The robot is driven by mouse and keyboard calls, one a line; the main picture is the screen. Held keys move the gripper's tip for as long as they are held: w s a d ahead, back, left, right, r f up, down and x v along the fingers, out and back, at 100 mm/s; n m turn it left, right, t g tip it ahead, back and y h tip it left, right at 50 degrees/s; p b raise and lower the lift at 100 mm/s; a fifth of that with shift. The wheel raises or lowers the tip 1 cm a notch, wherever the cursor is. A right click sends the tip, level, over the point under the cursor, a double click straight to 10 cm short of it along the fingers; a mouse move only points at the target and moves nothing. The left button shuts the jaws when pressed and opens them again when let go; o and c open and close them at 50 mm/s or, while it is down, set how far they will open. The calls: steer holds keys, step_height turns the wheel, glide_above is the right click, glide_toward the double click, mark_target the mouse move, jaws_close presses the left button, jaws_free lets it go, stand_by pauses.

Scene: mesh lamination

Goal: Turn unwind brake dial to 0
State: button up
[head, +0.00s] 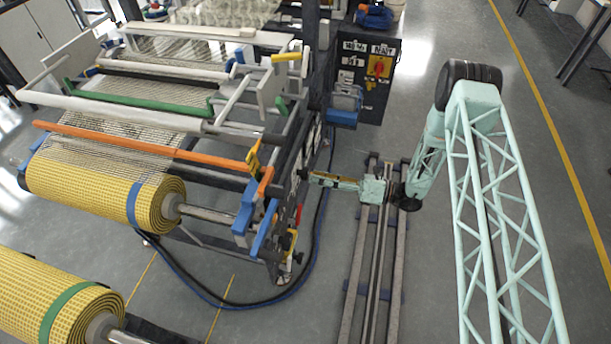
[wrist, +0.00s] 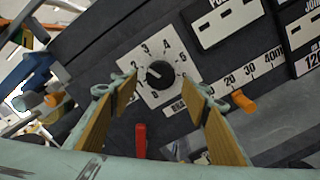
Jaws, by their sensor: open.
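The brake dial (wrist: 160,74) is a black round knob on a white square plate with numbers around it, 2 to 6 being readable. A small light mark shows on the knob, but I cannot tell surely which number it points to. My gripper (wrist: 159,88) is open, with one finger to the left and one to the right of the dial's lower part. The fingers look apart from the knob. In the head view my gripper (head: 313,178) reaches left toward the machine's side panel; the dial cannot be made out there.
A red lever (wrist: 140,140) sits below the dial, and an orange pointer (wrist: 243,101) stands by a numbered scale to its right. White labelled plates (wrist: 226,20) are at upper right. The yellow mesh roll (head: 95,190) is left of my arm; grey floor is open around the rail.

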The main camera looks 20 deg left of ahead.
mark_target(305, 175)
steer(key=shift+s+a, duration=0.1)
steer(key=shift+a, duration=2.45)
steer(key=shift+c, duration=0.9)
steer(key=c, duration=0.7)
